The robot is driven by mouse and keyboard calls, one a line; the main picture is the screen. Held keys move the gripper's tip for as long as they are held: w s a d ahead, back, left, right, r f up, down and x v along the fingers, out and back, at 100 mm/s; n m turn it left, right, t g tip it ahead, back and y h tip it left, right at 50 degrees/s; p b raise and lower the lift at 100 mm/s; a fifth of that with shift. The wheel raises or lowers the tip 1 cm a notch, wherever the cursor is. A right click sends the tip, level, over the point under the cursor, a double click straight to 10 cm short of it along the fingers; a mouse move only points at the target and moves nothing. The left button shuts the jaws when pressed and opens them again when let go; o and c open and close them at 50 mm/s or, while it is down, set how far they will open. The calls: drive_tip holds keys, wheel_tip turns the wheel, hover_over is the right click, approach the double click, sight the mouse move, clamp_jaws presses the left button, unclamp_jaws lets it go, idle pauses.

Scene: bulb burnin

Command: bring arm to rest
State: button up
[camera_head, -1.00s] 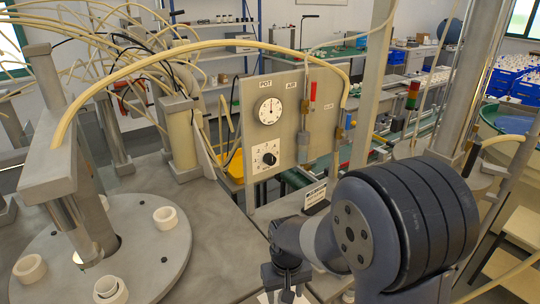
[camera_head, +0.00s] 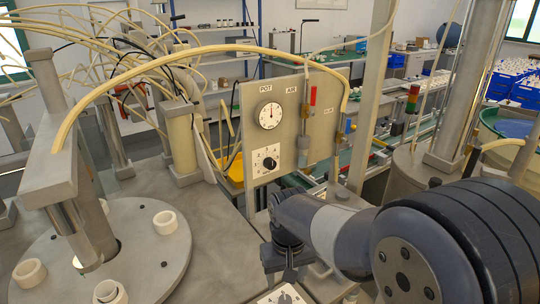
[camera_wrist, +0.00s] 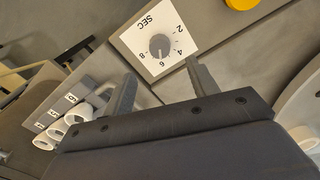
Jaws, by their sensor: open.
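My gripper (camera_wrist: 158,90) shows in the wrist view with its two fingers spread wide apart and nothing between them. Beyond the fingers is a white dial plate marked SEC with a grey knob (camera_wrist: 160,46). In the head view my arm (camera_head: 345,235) reaches in from the lower right. A white dial plate (camera_head: 282,296) shows partly at the bottom edge below the wrist.
A round grey table (camera_head: 120,240) with white rings (camera_head: 165,222) is at the left. An upright panel (camera_head: 262,160) with a POT gauge (camera_head: 268,114) stands behind my arm. In the wrist view, several white cylinders (camera_wrist: 73,131) sit in a numbered rack. A yellow object (camera_wrist: 240,4) is at the top.

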sight(285, 300)
wheel_tip(285, 300, down, 9)
drive_tip(key=shift+r, duration=0.1)
drive_tip(key=shift+r+n, duration=0.2)
drive_tip(key=shift+n, duration=0.3)
drive_tip(key=n, duration=0.3)
drive_tip(key=shift+n, duration=0.4)
drive_tip(key=n+p, duration=0.1)
drive_tip(key=n, duration=0.5)
drive_tip(key=shift+n+p, duration=0.3)
drive_tip(key=shift+n, duration=0.1)
drive_tip(key=n+p, duration=0.1)
drive_tip(key=n, duration=0.5)
drive_tip(key=shift+p, duration=0.3)
drive_tip(key=n+p, duration=0.1)
drive_tip(key=n, duration=0.4)
drive_tip(key=shift+p, duration=0.3)
drive_tip(key=shift+n, duration=0.3)
drive_tip(key=shift+r, duration=0.1)
